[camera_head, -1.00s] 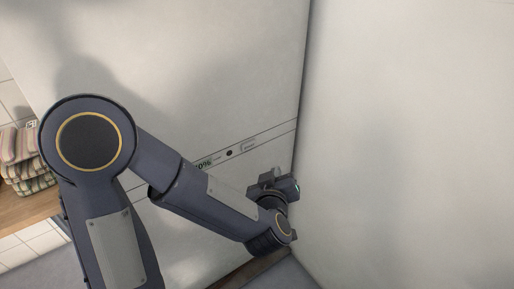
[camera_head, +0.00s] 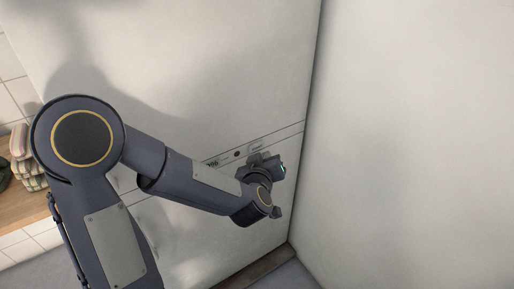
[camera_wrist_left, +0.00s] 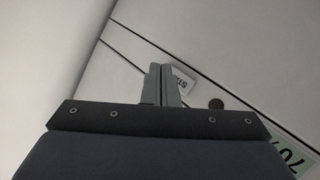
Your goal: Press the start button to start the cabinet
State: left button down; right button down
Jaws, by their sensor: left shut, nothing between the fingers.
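The cabinet (camera_head: 220,80) is a tall white front with a narrow control strip between two dark lines. The start button (camera_wrist_left: 184,82) is a small pale tag, its lettering partly visible as "ST" in the left wrist view; it also shows in the head view (camera_head: 256,147). My left gripper (camera_wrist_left: 160,70) is shut and empty. Its fingertips appear just beside the button and cover part of it in the wrist view; I cannot tell whether they touch. In the head view my left gripper (camera_head: 259,157) is just below the button. My right gripper is not in view.
A dark round dot (camera_wrist_left: 216,104) and a green-edged number display (camera_wrist_left: 292,152) sit on the strip. A plain white wall (camera_head: 420,130) stands close on the right. Folded striped cloths (camera_head: 28,165) lie on a wooden surface (camera_head: 22,208) at the left.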

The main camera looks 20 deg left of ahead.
pick_arm(q)
jog(key=shift+w+a, duration=0.35)
jog(key=shift+a, duration=0.15)
jog(key=shift+w+a, duration=0.1)
jog(key=shift+a, duration=0.05)
dwell(1.7)
jog(key=shift+w+a, duration=0.15)
jog(key=shift+a, duration=0.05)
jog(key=shift+w+a, duration=0.25)
jog(key=shift+a, duration=0.05)
dwell(0.7)
jog(key=shift+s+d, duration=0.5)
jog(key=shift+d, duration=0.15)
jog(key=s+d, duration=0.1)
jog(key=d, duration=0.1)
jog(key=s+d, duration=0.2)
dwell(0.7)
